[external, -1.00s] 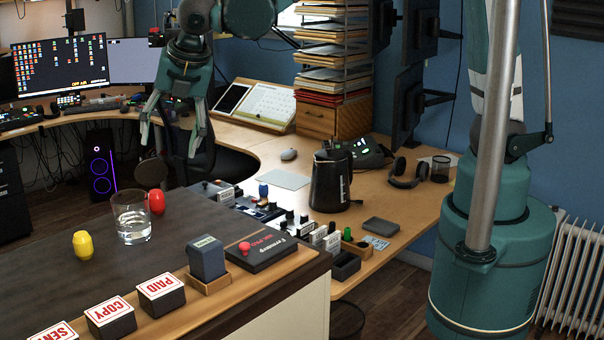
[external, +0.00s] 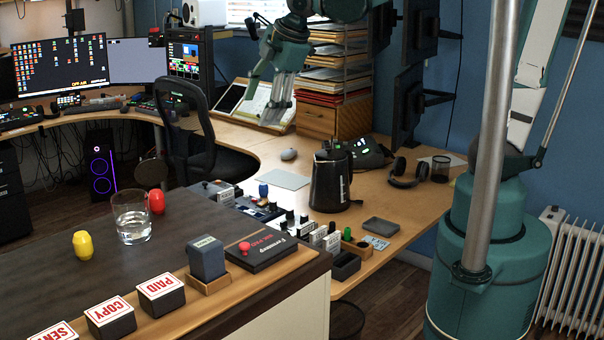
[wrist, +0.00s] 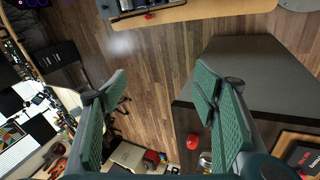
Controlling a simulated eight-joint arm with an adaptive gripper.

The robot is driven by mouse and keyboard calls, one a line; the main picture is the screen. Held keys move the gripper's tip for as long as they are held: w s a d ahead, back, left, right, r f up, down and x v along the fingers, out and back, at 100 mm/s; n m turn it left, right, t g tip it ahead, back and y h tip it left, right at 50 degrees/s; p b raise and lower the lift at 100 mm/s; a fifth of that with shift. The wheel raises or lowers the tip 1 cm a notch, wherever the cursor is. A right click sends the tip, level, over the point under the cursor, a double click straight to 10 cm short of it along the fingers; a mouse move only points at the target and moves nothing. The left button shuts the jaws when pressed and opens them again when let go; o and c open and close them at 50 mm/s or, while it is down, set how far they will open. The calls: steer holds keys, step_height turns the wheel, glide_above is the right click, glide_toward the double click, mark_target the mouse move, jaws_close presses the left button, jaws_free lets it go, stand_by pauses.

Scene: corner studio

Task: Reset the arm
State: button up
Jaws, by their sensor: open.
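My gripper (external: 268,98) hangs in the air above the back part of the wooden desk, in front of the paper trays in the external view. Its fingers are spread and nothing is between them. In the wrist view my gripper (wrist: 160,95) shows two green ribbed finger pads set wide apart, with wooden floor seen between them. No object touches the fingers.
A dark counter (external: 60,290) holds a glass (external: 131,217), a yellow piece (external: 82,245), a red piece (external: 157,202) and several stamps (external: 160,292). A black kettle (external: 329,180) stands on the wooden desk (external: 385,205). Paper trays (external: 337,75) rise behind my gripper.

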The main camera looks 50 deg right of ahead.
steer(key=s+d+f+m+b, duration=0.2)
steer(key=s+d+m, duration=0.2)
steer(key=d, duration=0.3)
steer(key=s+d+f+m+t+b, duration=0.1)
steer(key=s+d+f+m, duration=0.2)
steer(key=s+d+m, duration=0.2)
steer(key=s+d+f+m+t+b, duration=0.1)
steer(key=s+d+f+m+b, duration=0.1)
steer(key=s+d+m, duration=0.2)
steer(key=d+m, duration=0.3)
steer(key=d, duration=0.3)
steer(key=shift+s+d+f+h+b, duration=0.3)
steer(key=shift+s+f+h+b, duration=0.05)
steer(key=shift+s+f+h, duration=0.05)
